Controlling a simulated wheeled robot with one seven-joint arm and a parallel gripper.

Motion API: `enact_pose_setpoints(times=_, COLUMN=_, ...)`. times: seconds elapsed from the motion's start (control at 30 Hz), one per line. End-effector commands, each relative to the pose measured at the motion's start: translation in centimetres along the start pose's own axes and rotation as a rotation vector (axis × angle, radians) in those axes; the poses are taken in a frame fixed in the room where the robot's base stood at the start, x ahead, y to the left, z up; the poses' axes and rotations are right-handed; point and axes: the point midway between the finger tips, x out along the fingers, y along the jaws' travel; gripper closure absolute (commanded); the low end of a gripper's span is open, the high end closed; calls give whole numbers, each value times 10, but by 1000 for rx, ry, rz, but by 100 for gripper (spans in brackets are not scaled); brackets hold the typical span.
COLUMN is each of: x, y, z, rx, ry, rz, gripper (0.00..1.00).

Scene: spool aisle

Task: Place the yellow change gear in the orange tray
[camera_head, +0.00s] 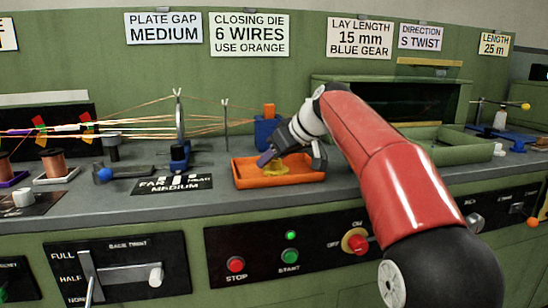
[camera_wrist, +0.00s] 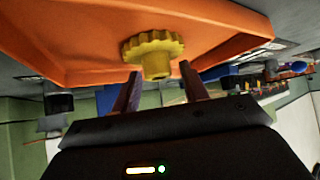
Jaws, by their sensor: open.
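The yellow change gear (camera_head: 275,168) lies in the orange tray (camera_head: 248,182) on the grey bench. In the wrist view the yellow gear (camera_wrist: 153,48) shows its toothed rim and hub against the orange tray floor (camera_wrist: 80,30). My gripper (camera_head: 287,157) is at the tray, by the gear, and partly hides it in the head view. In the wrist view my gripper's two fingers (camera_wrist: 160,88) are apart, with the gear just beyond the tips and nothing held between them.
A blue block with an orange piece (camera_head: 267,128) stands behind the tray. A green tray (camera_head: 455,148) lies to the right. Wires run above the bench on the left, near copper spools (camera_head: 54,163). Start and stop buttons (camera_head: 236,264) are on the front panel.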

Motion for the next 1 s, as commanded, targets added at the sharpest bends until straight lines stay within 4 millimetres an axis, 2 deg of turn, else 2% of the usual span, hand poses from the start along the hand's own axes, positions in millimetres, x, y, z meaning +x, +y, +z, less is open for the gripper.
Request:
enact_pose_setpoints(times=0.17, x=-4, y=0, z=-4, rx=-1, ry=0, rz=0, gripper=56)
enact_pose_setpoints(times=0.27, x=-16, y=1, z=-3, rx=1, ry=2, rz=3, gripper=56)
enact_pose_setpoints(times=0.6, x=-88, y=1, z=-3, rx=1, ry=2, rz=4, gripper=56)
enact_pose_setpoints(times=0.7, x=-104, y=0, z=-3, rx=1, ry=2, rz=2, gripper=56)
enact_pose_setpoints(times=0.83, x=-117, y=0, z=-3, rx=0, ry=1, rz=1, gripper=56)
enact_pose_setpoints(times=1.0, x=-123, y=0, z=-2, rx=0, ry=1, rz=0, gripper=56)
